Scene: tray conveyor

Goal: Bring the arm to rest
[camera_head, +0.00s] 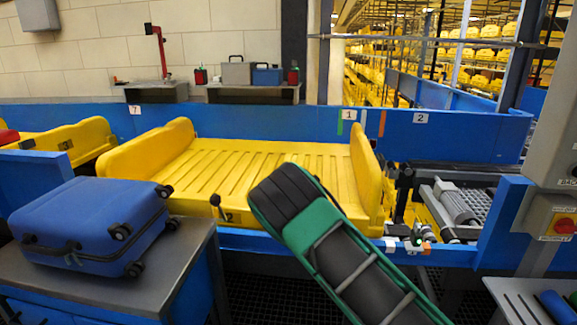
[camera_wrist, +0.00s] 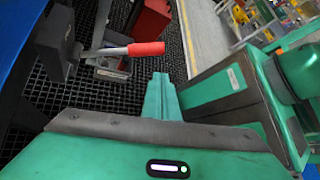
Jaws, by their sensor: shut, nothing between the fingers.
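My gripper (camera_wrist: 160,80) shows in the wrist view as two green fingers closed together, with nothing between them. It points over a dark grated floor (camera_wrist: 100,110), apart from any object. A lever with a red handle (camera_wrist: 135,49) is just beyond and to the left of the fingertips, not touching them. In the head view, a green and black arm part of mine rises from the bottom right of centre, in front of the yellow tray (camera_head: 240,165). My fingers cannot be made out in that view.
A blue suitcase (camera_head: 95,222) lies on a grey-topped stand (camera_head: 175,265) at the left. The yellow tray is empty on the blue-sided conveyor (camera_head: 310,125). A grey control post with a red button (camera_head: 563,225) stands at the right. A red box (camera_wrist: 152,20) is beyond the lever.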

